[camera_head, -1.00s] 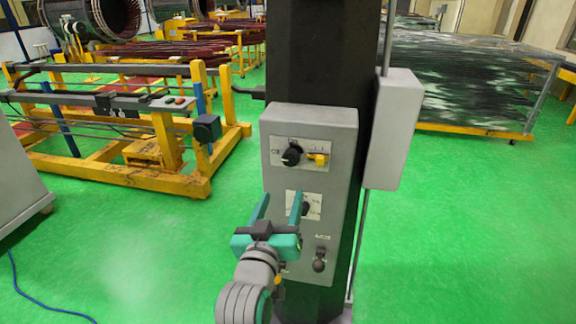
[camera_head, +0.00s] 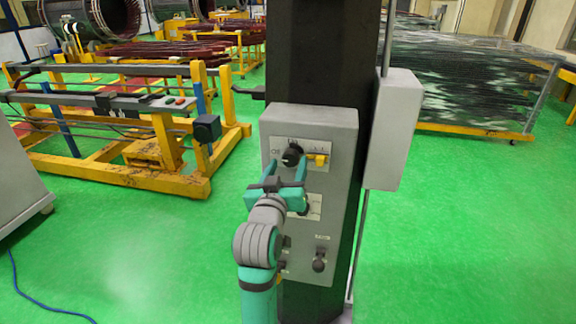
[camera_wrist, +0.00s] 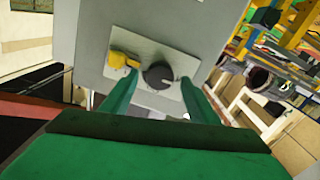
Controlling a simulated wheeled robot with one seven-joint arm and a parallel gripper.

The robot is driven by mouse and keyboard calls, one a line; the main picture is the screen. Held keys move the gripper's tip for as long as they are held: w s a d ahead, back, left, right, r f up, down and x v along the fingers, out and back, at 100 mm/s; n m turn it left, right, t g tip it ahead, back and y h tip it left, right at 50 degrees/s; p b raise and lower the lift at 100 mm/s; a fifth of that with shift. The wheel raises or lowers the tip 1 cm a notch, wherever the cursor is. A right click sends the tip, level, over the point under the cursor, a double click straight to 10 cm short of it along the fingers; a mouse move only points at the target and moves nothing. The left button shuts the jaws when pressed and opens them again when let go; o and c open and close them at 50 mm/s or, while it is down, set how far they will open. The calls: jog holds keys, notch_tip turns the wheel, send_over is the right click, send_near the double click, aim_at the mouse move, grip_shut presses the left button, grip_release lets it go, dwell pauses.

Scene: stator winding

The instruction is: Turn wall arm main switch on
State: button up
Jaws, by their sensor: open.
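A grey control box (camera_head: 341,148) is fixed to a dark column. Its upper plate carries a round black rotary switch (camera_head: 292,155) and a yellow lever or tab (camera_head: 319,159) to the right of it. In the wrist view the black switch (camera_wrist: 158,75) lies between the two finger lines, with the yellow piece (camera_wrist: 118,60) to its left, outside the left finger. My gripper (camera_head: 285,170) is open and empty, its green fingers pointing at the upper plate just below the black switch. Whether the fingers touch the switch I cannot tell.
Below sit a middle switch, partly hidden by my gripper, and a lower black knob (camera_head: 319,262). A second grey box (camera_head: 394,128) is on the column's right side. A yellow frame (camera_head: 170,180) stands to the left. The green floor is open around the column.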

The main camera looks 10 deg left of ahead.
jog(key=shift+w, duration=0.4)
jog(key=shift+c, duration=0.3)
jog(key=c, duration=1)
